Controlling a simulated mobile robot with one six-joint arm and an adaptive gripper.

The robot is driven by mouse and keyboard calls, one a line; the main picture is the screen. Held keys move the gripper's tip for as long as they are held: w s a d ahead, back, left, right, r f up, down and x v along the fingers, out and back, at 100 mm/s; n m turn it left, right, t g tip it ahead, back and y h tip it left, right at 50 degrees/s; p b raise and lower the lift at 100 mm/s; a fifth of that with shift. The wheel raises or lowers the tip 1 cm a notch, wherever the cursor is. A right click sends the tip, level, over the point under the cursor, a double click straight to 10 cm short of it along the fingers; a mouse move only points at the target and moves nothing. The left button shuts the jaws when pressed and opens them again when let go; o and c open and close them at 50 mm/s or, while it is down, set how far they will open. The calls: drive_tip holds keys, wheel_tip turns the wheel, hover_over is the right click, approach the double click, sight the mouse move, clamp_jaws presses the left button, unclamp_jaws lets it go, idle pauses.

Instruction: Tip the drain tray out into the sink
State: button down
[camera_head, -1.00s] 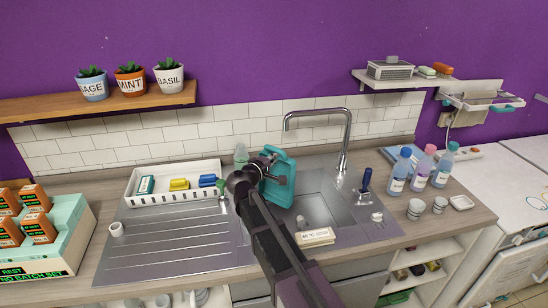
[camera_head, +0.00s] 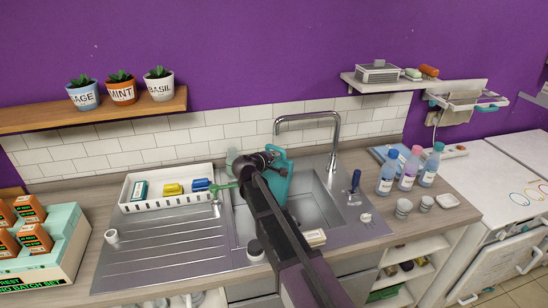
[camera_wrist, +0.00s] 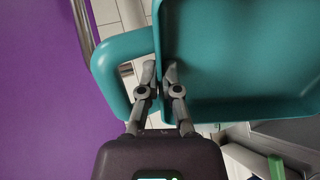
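The teal drain tray (camera_head: 281,185) is in the air above the sink (camera_head: 318,208), partly hidden behind my arm in the head view. It stands steeply tilted, nearly on edge. In the wrist view the tray (camera_wrist: 235,60) fills the upper right, with its looped handle (camera_wrist: 108,75) on the left. My gripper (camera_wrist: 160,78) has its two fingers close together at the handle side of the tray, shut on it. The gripper also shows in the head view (camera_head: 267,165). I cannot tell whether anything is inside or pouring out.
A tall faucet (camera_head: 334,130) arches behind the sink. A white rack (camera_head: 135,206) with sponges stands left on the ribbed drainboard (camera_head: 165,245). A dark-blue-handled item (camera_head: 355,182) stands at the sink's right. Several bottles (camera_head: 408,170) and cups (camera_head: 403,207) are further right.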

drive_tip(key=w+d+f+g+y+p, duration=0.1)
drive_tip(key=w+d+g+y+p, duration=0.1)
drive_tip(key=w+d+g+p, duration=0.2)
drive_tip(key=w+p, duration=0.1)
drive_tip(key=w, duration=0.2)
drive_tip(key=shift+g+y+p, duration=0.3)
drive_tip(key=shift+y+p, duration=0.05)
drive_tip(key=shift+y, duration=0.05)
drive_tip(key=shift+p, duration=0.3)
drive_tip(key=g+y+p, duration=0.1)
drive_tip(key=g+p, duration=0.1)
drive_tip(key=r+g+y+p, duration=0.1)
drive_tip(key=g+p, duration=0.1)
drive_tip(key=r+g+y+p, duration=0.1)
drive_tip(key=g+p, duration=0.1)
drive_tip(key=shift+y, duration=0.3)
drive_tip(key=shift+f, duration=0.1)
